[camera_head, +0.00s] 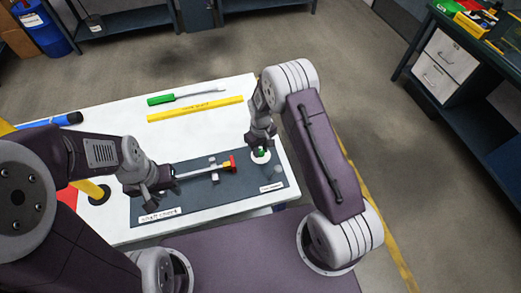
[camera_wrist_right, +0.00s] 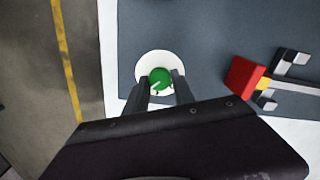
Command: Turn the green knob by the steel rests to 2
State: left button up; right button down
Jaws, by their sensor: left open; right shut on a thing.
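The green knob (camera_head: 260,153) sits on a white round dial at the right part of a dark grey mat. My right gripper (camera_head: 262,146) is above it with its fingers down around the knob. In the right wrist view the green knob (camera_wrist_right: 160,79) shows between the two fingers (camera_wrist_right: 161,88), with a light pointer mark; the dial numbers cannot be read. The steel rests (camera_head: 213,170) stand left of the knob and carry a rod with a red and yellow end (camera_head: 231,164). My left gripper (camera_head: 152,190) is open near the rod's left end; whether it touches is unclear.
The white table (camera_head: 200,125) holds a green-handled screwdriver (camera_head: 185,96) and a yellow bar (camera_head: 195,109) behind the mat (camera_head: 208,202). A blue-black tool (camera_head: 55,120) lies at the far left. White labels lie along the mat's front edge.

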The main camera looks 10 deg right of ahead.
aim_at(261, 152)
jog(key=shift+w+r+m, duration=0.1)
jog(key=shift+w+m, duration=0.05)
jog(key=shift+m, duration=1.45)
jog(key=c, duration=1.1)
grip_release()
jog(key=shift+o, duration=0.2)
notch_tip(261, 152, up, 9)
jog(key=b, duration=0.1)
